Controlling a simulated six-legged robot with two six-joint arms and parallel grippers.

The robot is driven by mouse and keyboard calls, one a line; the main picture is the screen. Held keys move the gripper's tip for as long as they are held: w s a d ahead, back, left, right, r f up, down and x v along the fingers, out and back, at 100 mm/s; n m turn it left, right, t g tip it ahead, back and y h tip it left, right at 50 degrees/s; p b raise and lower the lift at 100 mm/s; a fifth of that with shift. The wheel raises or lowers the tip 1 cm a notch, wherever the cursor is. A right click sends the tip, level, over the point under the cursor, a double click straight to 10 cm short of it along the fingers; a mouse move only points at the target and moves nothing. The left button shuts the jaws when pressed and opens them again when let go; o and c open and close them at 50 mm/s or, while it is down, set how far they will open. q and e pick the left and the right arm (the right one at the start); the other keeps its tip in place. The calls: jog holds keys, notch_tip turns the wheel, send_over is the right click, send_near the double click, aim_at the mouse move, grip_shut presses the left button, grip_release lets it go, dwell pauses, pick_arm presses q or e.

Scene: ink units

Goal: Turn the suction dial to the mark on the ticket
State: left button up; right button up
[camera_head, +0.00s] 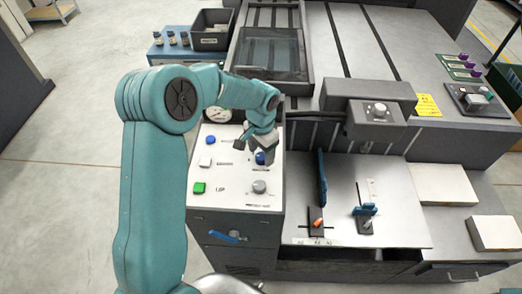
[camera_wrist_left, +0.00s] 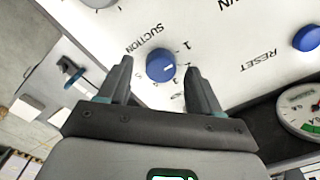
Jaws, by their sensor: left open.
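The suction dial (camera_wrist_left: 161,66) is a round blue knob with a white pointer line, on a white panel beside the printed word SUCTION. In the left wrist view its pointer aims right; some scale numbers around it are hard to read. My left gripper (camera_head: 265,156) is open over the panel, one finger on each side of the dial; I cannot tell if they touch it. In the head view the dial (camera_head: 260,158) is partly hidden by the gripper. A yellow ticket (camera_head: 429,105) lies on the machine at the right; its writing is too small to read. My right gripper is out of view.
A pressure gauge (camera_wrist_left: 303,110) and a blue RESET button (camera_wrist_left: 306,38) sit near the dial. The panel also has a green button (camera_head: 199,188), a white button (camera_head: 205,162) and a grey knob (camera_head: 259,187). A grey box with a knob (camera_head: 376,118) stands to the right.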

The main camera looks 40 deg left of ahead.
pick_arm(q)
jog(key=shift+w+a+f, duration=0.1)
jog(key=shift+w+f, duration=0.1)
jog(key=shift+f, duration=0.45)
jog(key=shift+s+d+r, duration=0.15)
jog(key=shift+d, duration=0.05)
jog(key=shift+a, duration=0.15)
jog(key=c, duration=1)
jog(key=shift+c, duration=0.2)
